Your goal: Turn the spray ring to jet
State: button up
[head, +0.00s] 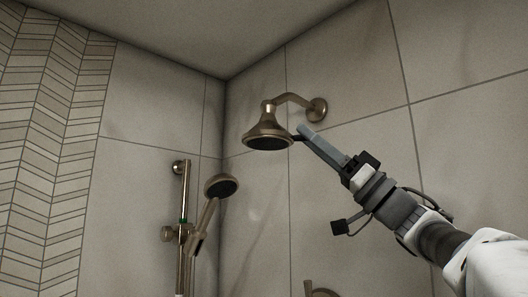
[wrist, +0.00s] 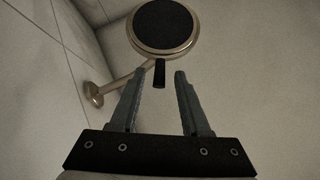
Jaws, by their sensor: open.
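The bronze overhead shower head (head: 268,132) hangs from a curved arm on the right wall. In the wrist view its dark round face (wrist: 162,26) has a bronze spray ring (wrist: 136,42) around it. A short black tab (wrist: 160,74) sticks out from the ring's near side. My gripper (head: 302,130) is at the right side of the head. In the wrist view my gripper (wrist: 160,76) is open, with the tab between its fingertips and a gap on both sides. Which spray setting the ring stands at cannot be read.
The bronze shower arm (head: 295,98) runs to a round wall flange (head: 318,109), close above my fingers. A hand shower (head: 221,186) sits on a vertical slide rail (head: 185,210) at the lower left. A bronze fitting (head: 322,292) shows at the bottom edge. The space below the head is clear.

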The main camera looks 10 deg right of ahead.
jog(key=shift+p+x, duration=0.55)
jog(key=shift+x, duration=1.7)
grip_shut()
